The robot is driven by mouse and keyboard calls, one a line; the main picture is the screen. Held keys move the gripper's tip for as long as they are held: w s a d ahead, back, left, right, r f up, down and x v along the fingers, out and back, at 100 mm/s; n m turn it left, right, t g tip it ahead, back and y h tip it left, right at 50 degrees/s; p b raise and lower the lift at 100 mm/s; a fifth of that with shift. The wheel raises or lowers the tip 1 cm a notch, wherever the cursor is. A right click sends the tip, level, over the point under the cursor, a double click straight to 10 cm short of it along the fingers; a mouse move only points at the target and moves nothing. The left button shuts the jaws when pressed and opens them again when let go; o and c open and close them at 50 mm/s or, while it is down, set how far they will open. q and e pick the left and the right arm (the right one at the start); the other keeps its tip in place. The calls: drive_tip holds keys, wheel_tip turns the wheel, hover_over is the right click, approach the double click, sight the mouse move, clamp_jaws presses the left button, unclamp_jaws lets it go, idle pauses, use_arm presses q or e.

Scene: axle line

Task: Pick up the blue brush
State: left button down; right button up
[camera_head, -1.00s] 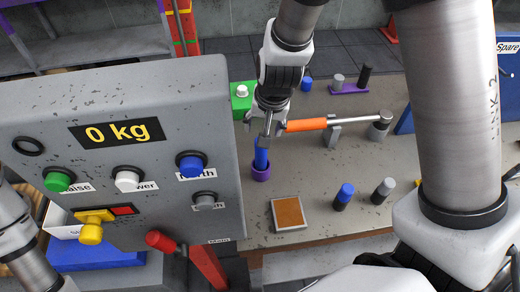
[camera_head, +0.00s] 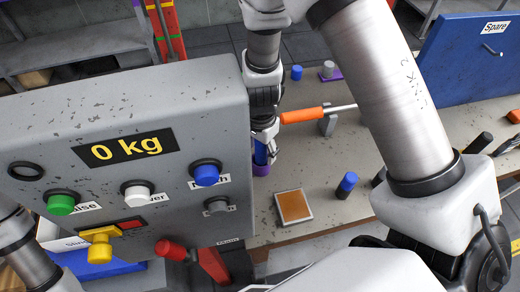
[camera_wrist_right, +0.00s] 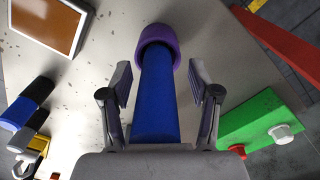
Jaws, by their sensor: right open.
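The blue brush (camera_head: 260,155) stands upright at the near left of the grey table, with its lower end in a purple round piece (camera_head: 261,169). My right gripper (camera_head: 265,142) is over the brush, partly hiding it. In the right wrist view my right gripper (camera_wrist_right: 160,78) is open, one finger on each side of the blue brush (camera_wrist_right: 154,108), with gaps showing between fingers and brush. The purple piece (camera_wrist_right: 157,38) encircles the brush's far end. I cannot tell whether the purple is a holder or part of the brush. My left gripper is not in view.
A grey control panel (camera_head: 110,110) reading 0 kg rises close left of the brush. An orange-topped plate (camera_head: 293,206), a blue-and-black cylinder (camera_head: 346,185) and an orange-handled tool (camera_head: 301,115) lie nearby. A green block (camera_wrist_right: 262,118) shows in the wrist view.

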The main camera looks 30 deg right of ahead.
drive_tip(key=shift+s+d+r, duration=0.1)
drive_tip(key=c, duration=0.3)
drive_tip(key=shift+s, duration=0.1)
clamp_jaws()
drive_tip(key=shift+r, duration=0.1)
drive_tip(key=shift+r, duration=0.25)
wheel_tip(320, 180, up, 9)
drive_tip(key=shift+r+b, duration=0.15)
drive_tip(key=shift+b, duration=0.2)
